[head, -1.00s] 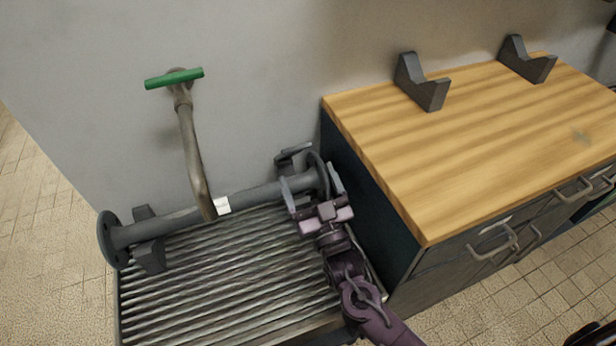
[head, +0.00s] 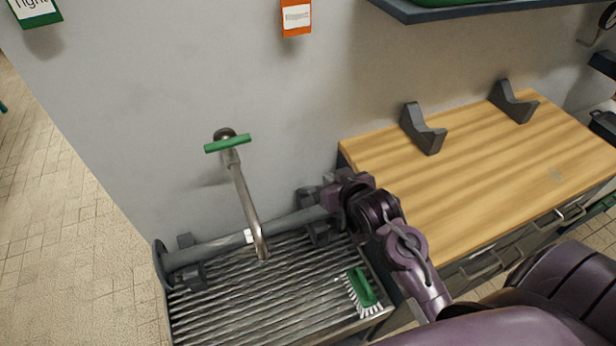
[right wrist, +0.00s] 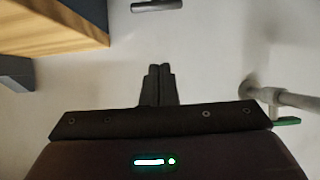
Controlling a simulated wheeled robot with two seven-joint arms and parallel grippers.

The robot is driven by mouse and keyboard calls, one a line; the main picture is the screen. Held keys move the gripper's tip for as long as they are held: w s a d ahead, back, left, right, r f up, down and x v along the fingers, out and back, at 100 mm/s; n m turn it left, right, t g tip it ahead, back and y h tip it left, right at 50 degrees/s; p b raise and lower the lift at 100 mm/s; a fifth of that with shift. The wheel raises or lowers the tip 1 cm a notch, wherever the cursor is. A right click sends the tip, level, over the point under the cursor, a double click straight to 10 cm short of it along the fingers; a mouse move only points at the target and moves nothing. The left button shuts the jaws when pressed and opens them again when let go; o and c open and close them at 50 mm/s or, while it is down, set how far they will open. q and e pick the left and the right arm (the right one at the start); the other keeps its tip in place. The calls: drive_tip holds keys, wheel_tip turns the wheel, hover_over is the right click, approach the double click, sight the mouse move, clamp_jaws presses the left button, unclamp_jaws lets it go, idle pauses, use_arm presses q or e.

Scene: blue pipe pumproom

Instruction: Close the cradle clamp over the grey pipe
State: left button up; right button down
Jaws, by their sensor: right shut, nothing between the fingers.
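The grey pipe (head: 213,246) lies slightly slanted along the back of the ribbed drain rack, with a round flange (head: 160,264) at its left end and a white label on it. A dark grey cradle (head: 190,275) holds it near the left. A second dark cradle (head: 317,232) is near its right end, with a dark clamp part (head: 306,196) behind the pipe. My right gripper (head: 342,186) is at the pipe's right end, beside this cradle. It hides the pipe end and part of the clamp. In the right wrist view its fingers (right wrist: 160,85) are together and empty. My left gripper is not seen.
A tap with a green handle (head: 227,143) stands out from the wall over the pipe. A green brush (head: 362,288) lies on the rack (head: 250,295). A wooden bench (head: 440,190) with two grey V-shaped rests (head: 423,128) stands at the right. A shelf (head: 440,11) hangs above.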

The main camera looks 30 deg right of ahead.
drive_tip(key=p+x, duration=0.1)
drive_tip(key=x, duration=0.8)
drive_tip(key=shift+w, duration=0.1)
drive_tip(key=shift+s+f+p, duration=0.6)
drive_tip(key=shift+s+f, duration=0.2)
drive_tip(key=shift+f, duration=0.3)
drive_tip(key=shift+s+f, duration=0.35)
drive_tip(key=shift+s, duration=0.2)
drive_tip(key=shift+f, duration=0.1)
